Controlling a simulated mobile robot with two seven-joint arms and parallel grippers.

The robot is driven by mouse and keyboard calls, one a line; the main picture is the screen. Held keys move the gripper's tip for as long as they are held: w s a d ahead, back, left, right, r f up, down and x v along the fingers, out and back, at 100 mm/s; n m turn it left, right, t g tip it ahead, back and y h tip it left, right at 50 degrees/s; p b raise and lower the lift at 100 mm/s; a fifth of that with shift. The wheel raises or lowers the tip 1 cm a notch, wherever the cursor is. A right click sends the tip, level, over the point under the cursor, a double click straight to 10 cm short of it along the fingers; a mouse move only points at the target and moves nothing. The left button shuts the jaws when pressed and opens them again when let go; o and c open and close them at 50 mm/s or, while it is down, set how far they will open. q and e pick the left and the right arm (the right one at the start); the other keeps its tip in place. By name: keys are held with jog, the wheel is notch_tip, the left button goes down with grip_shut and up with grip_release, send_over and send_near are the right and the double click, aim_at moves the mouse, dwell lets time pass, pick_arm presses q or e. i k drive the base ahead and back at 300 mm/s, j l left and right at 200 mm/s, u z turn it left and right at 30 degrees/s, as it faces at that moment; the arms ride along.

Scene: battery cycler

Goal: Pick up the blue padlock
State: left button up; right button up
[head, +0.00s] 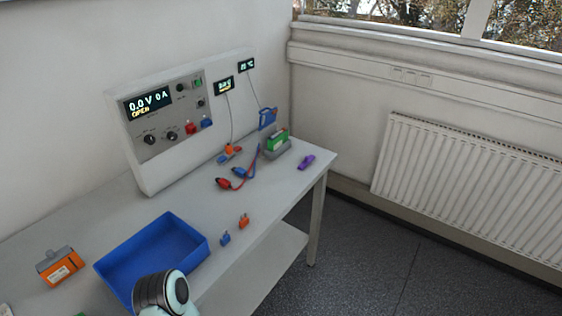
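A small blue padlock (225,238) stands on the grey bench top near its front edge, just right of the blue tray. A similar orange padlock (243,221) stands a little behind it and to the right, apart from it. Part of my arm, pale with a dark band, shows at the bottom in front of the tray. No gripper fingers are in view, so neither gripper can be seen.
The empty blue tray (120,262) is left of the padlocks. An orange box (60,267) is further left. Red and blue clip leads (238,178), a green battery (277,141) and a purple item (306,162) lie behind. A cycler panel (168,112) stands at the wall.

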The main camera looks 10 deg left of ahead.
aim_at(224, 240)
jog(key=u, duration=0.95)
jog(key=i+l+u, duration=0.1)
jog(key=l+u, duration=0.8)
jog(key=u, duration=0.2)
jog(key=i+l, duration=0.05)
